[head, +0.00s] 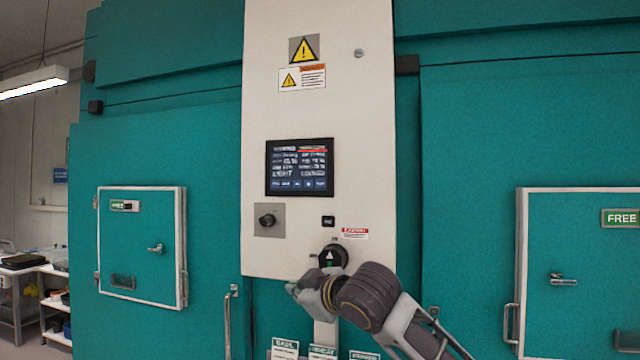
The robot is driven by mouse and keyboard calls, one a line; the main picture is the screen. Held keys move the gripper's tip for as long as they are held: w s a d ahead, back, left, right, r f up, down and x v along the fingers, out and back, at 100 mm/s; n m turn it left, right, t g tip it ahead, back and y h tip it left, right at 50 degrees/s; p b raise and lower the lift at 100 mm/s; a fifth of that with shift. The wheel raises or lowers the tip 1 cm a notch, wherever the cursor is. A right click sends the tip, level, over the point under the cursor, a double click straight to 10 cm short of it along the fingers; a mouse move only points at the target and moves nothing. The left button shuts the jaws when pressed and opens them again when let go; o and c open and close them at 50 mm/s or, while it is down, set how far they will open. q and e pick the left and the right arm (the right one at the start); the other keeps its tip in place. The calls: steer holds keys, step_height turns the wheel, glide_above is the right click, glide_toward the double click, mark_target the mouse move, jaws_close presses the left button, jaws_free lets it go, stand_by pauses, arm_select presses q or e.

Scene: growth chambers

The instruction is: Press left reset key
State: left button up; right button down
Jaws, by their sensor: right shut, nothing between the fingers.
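A pale control panel (290,115) stands between two teal chambers. On it are a dark screen (300,167), a black knob on a grey plate (266,220), a small black square key (328,221) with markings too small to read, and a round black dial with a light arrow (333,256). I cannot tell which of these is the left reset key. My right gripper (294,289) comes in from the lower right, shut and empty, just below and left of the dial, near the panel's lower edge. Whether it touches the panel I cannot tell. My left gripper is out of view.
The left chamber has a small door (140,245) with a green FREE label. The right chamber has another door (580,270) with a FREE label. Metal handles (228,320) stick out below the panel's left side. A cluttered white table (20,268) stands far left.

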mark_target(320, 184)
steer(key=s+r+n+t, duration=0.2)
steer(key=s+r, duration=0.1)
steer(key=r, duration=2.1)
steer(key=shift+d+r+n+t+y, duration=0.2)
steer(key=shift+d+n+t+y, duration=0.1)
steer(key=shift+t, duration=0.1)
steer(key=shift+w, duration=0.15)
steer(key=shift+w+d+p, duration=0.5)
steer(key=shift+w+p, duration=0.1)
steer(key=shift+w, duration=0.75)
steer(key=shift+w+d+p, duration=0.45)
steer(key=shift+w+p, duration=0.1)
steer(key=shift+w, duration=0.75)
steer(key=shift+w+d+p, duration=0.5)
steer(key=shift+w+p, duration=0.1)
steer(key=shift+w, duration=0.75)
steer(key=shift+w, duration=0.1)
